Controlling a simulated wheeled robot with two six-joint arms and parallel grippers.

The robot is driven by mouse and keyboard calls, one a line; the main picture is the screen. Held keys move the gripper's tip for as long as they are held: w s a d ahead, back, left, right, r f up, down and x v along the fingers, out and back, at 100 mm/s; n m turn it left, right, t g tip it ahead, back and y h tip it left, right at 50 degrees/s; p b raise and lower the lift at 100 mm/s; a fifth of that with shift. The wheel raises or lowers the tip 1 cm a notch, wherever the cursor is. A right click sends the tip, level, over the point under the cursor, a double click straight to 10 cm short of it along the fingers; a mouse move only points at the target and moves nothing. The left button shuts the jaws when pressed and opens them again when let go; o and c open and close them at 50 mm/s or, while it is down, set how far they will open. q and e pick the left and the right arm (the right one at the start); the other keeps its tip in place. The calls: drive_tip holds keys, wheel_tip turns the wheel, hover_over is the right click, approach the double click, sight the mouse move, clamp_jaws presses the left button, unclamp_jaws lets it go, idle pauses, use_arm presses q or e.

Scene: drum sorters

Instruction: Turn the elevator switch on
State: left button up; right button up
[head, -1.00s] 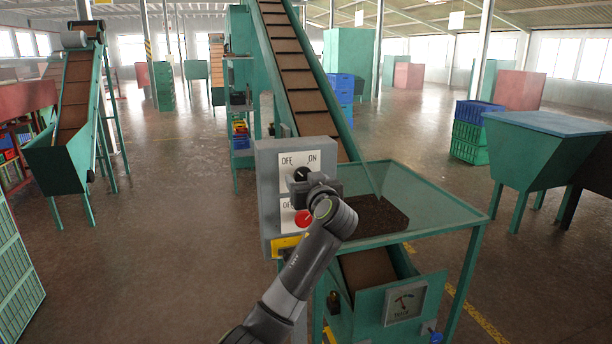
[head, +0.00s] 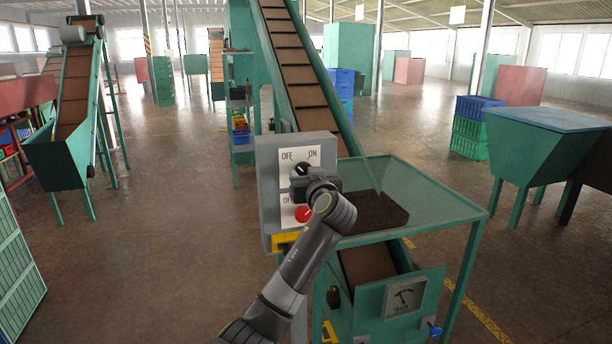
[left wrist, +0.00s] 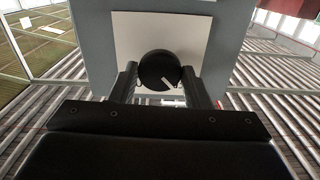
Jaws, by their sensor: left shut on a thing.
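The elevator switch is a round black knob (head: 301,169) on a white plate marked OFF at left and ON at right. The plate is on the upper front of a grey control box (head: 268,195). My left gripper (head: 308,177) is at the knob and partly covers it. In the left wrist view, the knob (left wrist: 159,70) sits between the two fingers (left wrist: 160,85), which are shut on it. A pale pointer mark shows on the knob, slanted. My right gripper is in neither view.
A red knob (head: 303,214) on a second plate, partly hidden by my arm, is just below. A teal table (head: 440,205) with a dark block (head: 378,214) stands right of the box. An inclined conveyor (head: 300,80) rises behind. Open floor lies left.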

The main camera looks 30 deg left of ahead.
use_arm(q)
drive_tip(key=m+p, duration=0.1)
drive_tip(key=m, duration=0.3)
drive_tip(key=shift+r, duration=0.1)
drive_tip(key=m+p, duration=0.2)
drive_tip(key=m, duration=0.2)
drive_tip(key=m+p, duration=0.3)
drive_tip(key=m, duration=0.2)
drive_tip(key=shift+r, duration=0.1)
drive_tip(key=shift+m+p, duration=1.4)
drive_tip(key=shift+m, duration=0.8)
drive_tip(key=shift+f, duration=0.2)
drive_tip(key=o, duration=1)
drive_tip(key=shift+d, duration=0.1)
